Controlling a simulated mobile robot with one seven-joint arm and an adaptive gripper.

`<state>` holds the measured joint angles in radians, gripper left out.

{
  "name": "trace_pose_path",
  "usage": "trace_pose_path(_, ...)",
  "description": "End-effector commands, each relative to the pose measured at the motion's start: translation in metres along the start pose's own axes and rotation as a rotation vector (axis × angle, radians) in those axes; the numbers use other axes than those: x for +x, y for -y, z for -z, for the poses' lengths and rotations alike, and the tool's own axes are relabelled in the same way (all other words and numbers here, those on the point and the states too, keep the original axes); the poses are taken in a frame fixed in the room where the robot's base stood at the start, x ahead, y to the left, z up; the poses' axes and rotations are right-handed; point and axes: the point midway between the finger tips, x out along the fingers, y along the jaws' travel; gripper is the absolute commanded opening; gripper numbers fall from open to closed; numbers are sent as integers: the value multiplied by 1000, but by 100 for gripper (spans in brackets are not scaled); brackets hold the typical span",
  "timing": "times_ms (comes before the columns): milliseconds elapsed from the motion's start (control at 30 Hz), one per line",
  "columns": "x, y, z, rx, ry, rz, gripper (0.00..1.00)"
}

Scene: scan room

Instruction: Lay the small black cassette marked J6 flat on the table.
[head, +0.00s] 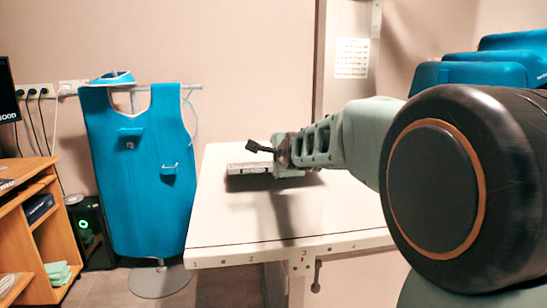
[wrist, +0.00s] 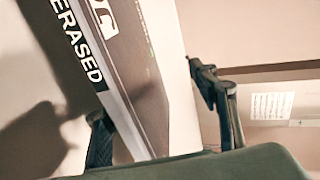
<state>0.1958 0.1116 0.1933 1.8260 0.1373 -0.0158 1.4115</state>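The black cassette (head: 250,170) is at the far part of the white table (head: 235,222), low at the tabletop and looking flat; I cannot tell whether it fully touches. In the wrist view the cassette (wrist: 136,75) runs between my fingers, with ERASED on a pale-edged side and a cut-off mark that looks like J6. My gripper (head: 266,158) is open at the cassette's right end, one finger sticking up and left above it. In the wrist view my gripper (wrist: 147,95) has its left finger close against the cassette and its right finger clear of it.
A blue lead apron (head: 140,165) hangs on a stand left of the table. A wooden desk (head: 30,220) and a black computer case (head: 88,230) are farther left. Blue padded items (head: 470,75) are at the right. The table's front half is bare.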

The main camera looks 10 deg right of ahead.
Motion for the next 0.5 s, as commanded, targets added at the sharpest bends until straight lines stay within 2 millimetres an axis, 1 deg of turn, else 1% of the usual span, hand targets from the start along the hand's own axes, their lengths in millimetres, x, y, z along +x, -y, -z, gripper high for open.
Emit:
trace_pose_path(33, 0, 1, 0, 0, 0, 2, 61)
trace_pose_path(67, 0, 1, 0, 0, 0, 2, 64)
trace_pose_path(100, 0, 1, 0, 0, 0, 2, 65)
trace_pose_path(267, 0, 1, 0, 0, 0, 2, 65)
trace_pose_path(333, 0, -2, 0, 0, 1, -4, 65)
trace_pose_path(500, -3, 8, -1, -1, 2, 0, 65)
